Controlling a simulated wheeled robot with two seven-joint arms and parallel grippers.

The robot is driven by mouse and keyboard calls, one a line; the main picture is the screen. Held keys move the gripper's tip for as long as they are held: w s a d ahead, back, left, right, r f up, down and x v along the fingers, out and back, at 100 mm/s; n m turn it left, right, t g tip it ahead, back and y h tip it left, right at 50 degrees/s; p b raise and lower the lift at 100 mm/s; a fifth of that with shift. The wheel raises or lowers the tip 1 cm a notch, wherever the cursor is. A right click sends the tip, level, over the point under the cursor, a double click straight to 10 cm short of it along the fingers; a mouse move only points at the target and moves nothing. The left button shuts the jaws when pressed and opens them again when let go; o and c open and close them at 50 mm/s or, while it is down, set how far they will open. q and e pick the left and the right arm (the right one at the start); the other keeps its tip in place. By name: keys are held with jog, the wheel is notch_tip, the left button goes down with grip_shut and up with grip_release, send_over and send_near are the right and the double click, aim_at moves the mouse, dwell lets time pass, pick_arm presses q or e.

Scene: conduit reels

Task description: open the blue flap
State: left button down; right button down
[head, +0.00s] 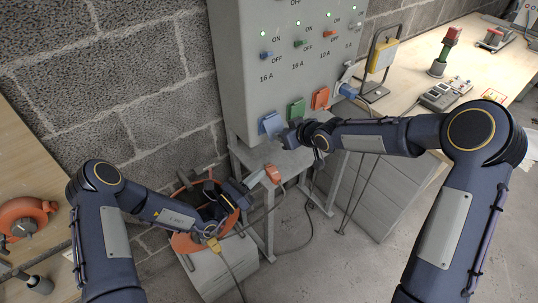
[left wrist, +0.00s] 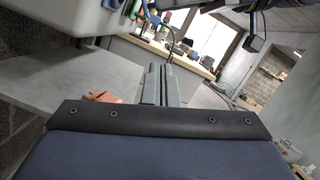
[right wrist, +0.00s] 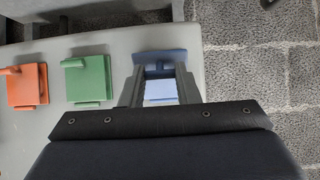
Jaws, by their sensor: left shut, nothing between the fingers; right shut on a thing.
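The blue flap (head: 270,124) is at the left end of a row of flaps low on the grey cabinet (head: 285,85). In the right wrist view the blue flap (right wrist: 160,56) lies at my fingertips, with a paler blue face showing between the fingers. My right gripper (head: 289,136) is at the flap's lower right in the head view. It is shut on part of the flap, and its fingers (right wrist: 160,80) hide some of it. I cannot tell how far the flap stands open. My left gripper (head: 258,178) is shut and empty below the cabinet; its fingers (left wrist: 160,85) touch each other.
A green flap (head: 296,109) and an orange flap (head: 321,98) sit beside the blue one. An orange connector (head: 273,174) is close to my left gripper. An orange reel (head: 183,242) stands below my left forearm. A workbench (head: 410,85) is on the right.

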pick_arm(q)
jog(key=w+d+r, duration=0.6)
jog(key=w, duration=0.1)
jog(key=shift+d, duration=0.15)
dwell(0.3)
